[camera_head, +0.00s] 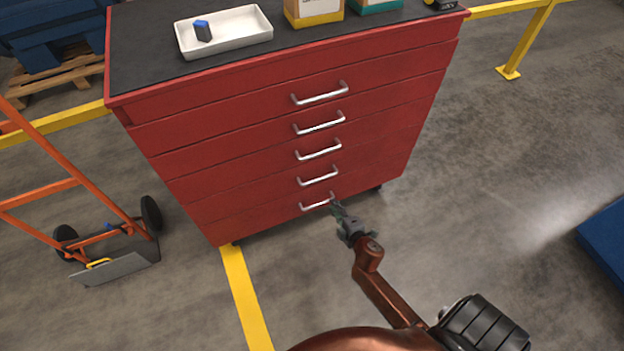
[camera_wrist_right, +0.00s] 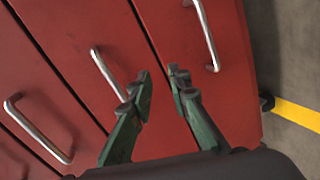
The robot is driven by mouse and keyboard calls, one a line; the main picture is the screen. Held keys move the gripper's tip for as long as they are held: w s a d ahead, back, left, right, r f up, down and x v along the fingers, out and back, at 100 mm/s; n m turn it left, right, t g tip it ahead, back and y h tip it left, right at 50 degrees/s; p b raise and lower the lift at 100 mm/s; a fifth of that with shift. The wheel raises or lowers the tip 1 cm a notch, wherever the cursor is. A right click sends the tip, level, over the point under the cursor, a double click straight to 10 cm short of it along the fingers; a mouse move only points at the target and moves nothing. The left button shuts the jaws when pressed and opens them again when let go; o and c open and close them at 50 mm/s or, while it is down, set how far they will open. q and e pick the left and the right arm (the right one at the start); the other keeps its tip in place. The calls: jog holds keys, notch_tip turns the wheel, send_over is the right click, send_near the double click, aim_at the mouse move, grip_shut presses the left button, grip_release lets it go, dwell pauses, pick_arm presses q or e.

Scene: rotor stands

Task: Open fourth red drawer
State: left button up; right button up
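The red cabinet (camera_head: 285,135) has five stacked drawers with silver bar handles. Counted from the top, the fourth drawer's handle (camera_head: 318,177) is the second lowest; it shows left of centre in the right wrist view (camera_wrist_right: 108,75). The lowest handle (camera_head: 317,203) is at the right there (camera_wrist_right: 206,35). All drawers look shut. My right gripper (camera_head: 335,208) overlaps the right end of the lowest handle in the head view. In the wrist view its fingers (camera_wrist_right: 160,84) are apart and empty, between these two handles. Contact cannot be told. My left gripper is out of view.
A white tray (camera_head: 245,35) with a blue item and several boxes stand on the cabinet top. An orange hand truck (camera_head: 100,225) is at the left. A yellow rail (camera_head: 530,40) runs behind at the right.

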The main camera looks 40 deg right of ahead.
pick_arm(q)
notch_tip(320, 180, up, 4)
jog(key=b, duration=0.2)
pick_arm(e)
jog(key=n+t, duration=0.2)
send_near(321, 178)
jog(key=w+f, duration=0.2)
jog(key=w, duration=0.1)
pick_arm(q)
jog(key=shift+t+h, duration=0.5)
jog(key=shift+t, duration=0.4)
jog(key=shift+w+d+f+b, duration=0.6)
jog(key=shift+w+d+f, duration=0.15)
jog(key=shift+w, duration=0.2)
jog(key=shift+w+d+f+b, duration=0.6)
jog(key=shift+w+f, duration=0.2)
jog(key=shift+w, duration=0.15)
pick_arm(e)
jog(key=shift+h, duration=0.3)
jog(key=shift+d+r+x, duration=0.1)
jog(key=shift+x, duration=1.1)
jog(key=shift+d+r+x, duration=0.1)
jog(key=shift+d+x, duration=0.05)
jog(key=shift+x, duration=1.05)
jog(key=shift+d+r+x, duration=0.1)
jog(key=shift+x, duration=1.15)
jog(key=shift+c, duration=0.4)
grip_shut()
